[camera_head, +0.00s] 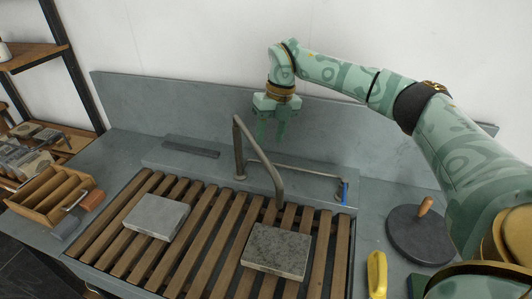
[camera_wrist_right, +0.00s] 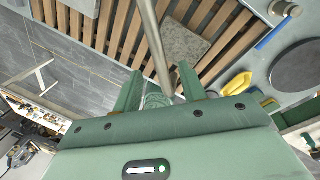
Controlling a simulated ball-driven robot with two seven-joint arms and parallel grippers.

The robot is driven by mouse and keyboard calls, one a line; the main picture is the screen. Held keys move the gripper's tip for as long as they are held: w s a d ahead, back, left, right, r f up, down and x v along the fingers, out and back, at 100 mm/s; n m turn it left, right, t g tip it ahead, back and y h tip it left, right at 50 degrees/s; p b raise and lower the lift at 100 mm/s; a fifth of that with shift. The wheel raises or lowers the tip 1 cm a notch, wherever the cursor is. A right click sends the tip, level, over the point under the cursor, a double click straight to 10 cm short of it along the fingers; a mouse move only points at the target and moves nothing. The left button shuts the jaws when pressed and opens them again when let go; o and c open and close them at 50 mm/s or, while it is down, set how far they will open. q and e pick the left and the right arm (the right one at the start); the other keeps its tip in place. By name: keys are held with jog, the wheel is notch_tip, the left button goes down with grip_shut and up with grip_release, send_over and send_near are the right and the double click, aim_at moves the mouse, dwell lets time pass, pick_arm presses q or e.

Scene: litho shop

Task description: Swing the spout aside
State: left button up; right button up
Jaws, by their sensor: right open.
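The spout (camera_head: 261,157) is a bent grey metal pipe. It rises from the ledge behind the slatted rack, and its long arm slopes down toward the front right over the slats. My right gripper (camera_head: 271,137) is open and empty, fingers down, above and behind the spout's upper bend. In the right wrist view the spout (camera_wrist_right: 150,35) runs down the picture between the two fingers of the right gripper (camera_wrist_right: 159,70). It touches neither finger that I can see; its depth from them is unclear. My left gripper is out of view.
Two grey stone slabs (camera_head: 156,216) (camera_head: 277,251) lie on the slatted rack (camera_head: 209,235). A thin pipe with a blue handle (camera_head: 345,192) is at the ledge's right. A dark disc with a wooden knob (camera_head: 419,235) and a yellow object (camera_head: 377,273) sit right. A wooden box (camera_head: 48,196) stands left.

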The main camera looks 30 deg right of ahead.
aim_at(265, 156)
jog(key=f, duration=0.3)
jog(key=a+f, duration=0.1)
jog(key=f, duration=0.2)
jog(key=shift+w+a, duration=0.1)
jog(key=shift+a, duration=0.05)
jog(key=shift+r, duration=0.1)
grip_shut()
